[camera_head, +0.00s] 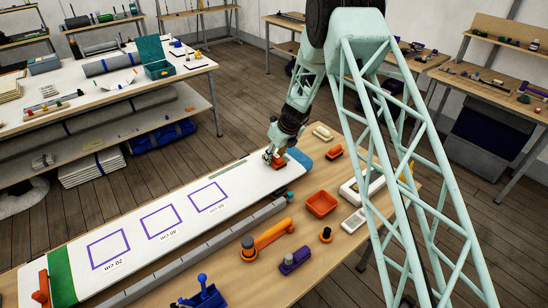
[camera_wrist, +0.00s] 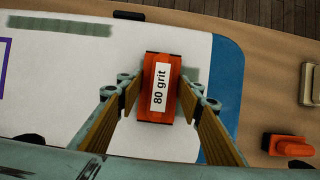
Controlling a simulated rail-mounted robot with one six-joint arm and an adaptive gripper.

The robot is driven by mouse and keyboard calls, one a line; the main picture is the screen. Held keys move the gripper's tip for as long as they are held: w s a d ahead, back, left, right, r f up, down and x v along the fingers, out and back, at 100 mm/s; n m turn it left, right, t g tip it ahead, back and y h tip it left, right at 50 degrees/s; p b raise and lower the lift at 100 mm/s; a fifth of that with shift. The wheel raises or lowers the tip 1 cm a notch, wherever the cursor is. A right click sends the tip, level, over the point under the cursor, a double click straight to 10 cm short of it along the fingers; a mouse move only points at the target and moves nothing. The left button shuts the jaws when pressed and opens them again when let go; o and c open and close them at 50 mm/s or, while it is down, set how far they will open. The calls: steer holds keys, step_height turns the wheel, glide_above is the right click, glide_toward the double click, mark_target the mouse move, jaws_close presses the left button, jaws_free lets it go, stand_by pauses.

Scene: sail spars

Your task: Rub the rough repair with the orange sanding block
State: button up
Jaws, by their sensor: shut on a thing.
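My gripper (camera_head: 274,155) is shut on the orange sanding block (camera_wrist: 160,88), which carries a white "80 grit" label. In the wrist view the fingers grip its two long sides. The block is over the white sail panel (camera_head: 170,208), near its blue end (camera_head: 300,157); whether it touches the cloth I cannot tell. A grey-green patch (camera_wrist: 190,74) shows at the block's right side, partly hidden under it. Another grey-green strip (camera_wrist: 60,26) lies farther left on the panel and also shows in the head view (camera_head: 228,167). Which patch is rough is not clear.
Right of the panel are a grey rail (camera_head: 200,245), an orange tray (camera_head: 321,203), an orange tool (camera_head: 268,238), a purple block (camera_head: 294,260) and a second orange block (camera_head: 335,151). A dark clip (camera_wrist: 129,15) sits at the panel's edge. The panel's middle is clear.

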mark_target(284, 157)
steer(key=shift+d, duration=0.1)
steer(key=shift+w+d+p, duration=0.8)
steer(key=shift+w+d, duration=0.2)
steer(key=shift+w, duration=0.05)
stand_by(1.0)
steer(key=shift+d, duration=0.1)
steer(key=shift+w+d+p, duration=0.4)
steer(key=shift+w+d, duration=0.55)
steer(key=shift+d, duration=0.1)
steer(key=shift+s+a, duration=0.2)
stand_by(0.3)
steer(key=shift+s+a, duration=0.75)
steer(key=shift+a, duration=0.15)
steer(key=shift+s+a, duration=0.15)
